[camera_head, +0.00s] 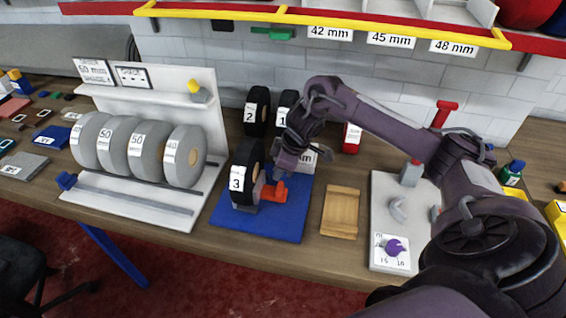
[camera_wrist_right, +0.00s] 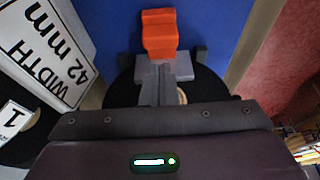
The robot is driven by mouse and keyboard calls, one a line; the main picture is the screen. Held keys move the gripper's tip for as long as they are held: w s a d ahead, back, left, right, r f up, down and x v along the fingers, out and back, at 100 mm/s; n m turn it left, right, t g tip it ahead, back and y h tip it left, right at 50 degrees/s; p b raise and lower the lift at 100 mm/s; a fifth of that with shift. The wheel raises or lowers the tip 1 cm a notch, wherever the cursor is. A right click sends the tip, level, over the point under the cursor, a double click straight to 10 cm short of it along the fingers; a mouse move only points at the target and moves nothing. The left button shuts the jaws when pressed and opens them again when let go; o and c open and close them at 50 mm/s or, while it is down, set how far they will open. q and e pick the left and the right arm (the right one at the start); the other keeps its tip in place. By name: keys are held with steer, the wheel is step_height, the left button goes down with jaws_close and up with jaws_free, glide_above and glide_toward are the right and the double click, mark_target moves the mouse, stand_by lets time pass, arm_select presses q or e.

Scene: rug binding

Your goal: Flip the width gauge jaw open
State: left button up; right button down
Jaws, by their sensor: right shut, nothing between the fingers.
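The width gauge stands on a blue mat (camera_head: 285,222), with an orange jaw (camera_head: 274,194) and a grey base (camera_head: 244,208). A black roll labelled 3 (camera_head: 238,185) stands upright at the gauge, left of the jaw. My right gripper (camera_head: 280,174) is low over the gauge, just by the jaw. In the right wrist view the orange jaw (camera_wrist_right: 158,35) lies just beyond my shut, empty fingertips (camera_wrist_right: 167,66). I cannot tell whether they touch it. The black roll is partly hidden behind my gripper there. My left gripper is out of view.
A white width card (camera_wrist_right: 50,50) reading 42 mm stands beside the mat. Rolls 2 (camera_head: 257,110) and 1 (camera_head: 285,105) stand behind. A white rack of grey rolls (camera_head: 140,150) is left. A wooden tray (camera_head: 341,212) and a white board with a purple knob (camera_head: 396,247) are right.

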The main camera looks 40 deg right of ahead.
mark_target(283, 187)
steer(key=x, duration=0.3)
steer(key=shift+w+a+f+p, duration=0.1)
steer(key=shift+f+p, duration=0.2)
steer(key=shift+f, duration=0.05)
steer(key=shift+w+a+f, duration=0.1)
steer(key=shift+f, duration=0.25)
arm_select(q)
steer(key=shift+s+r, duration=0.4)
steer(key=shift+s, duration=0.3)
arm_select(e)
steer(key=shift+s+d+p, duration=0.7)
steer(key=shift+s+d, duration=0.1)
steer(key=shift+s, duration=0.1)
steer(key=shift+s+d, duration=0.2)
steer(key=shift+s, duration=0.1)
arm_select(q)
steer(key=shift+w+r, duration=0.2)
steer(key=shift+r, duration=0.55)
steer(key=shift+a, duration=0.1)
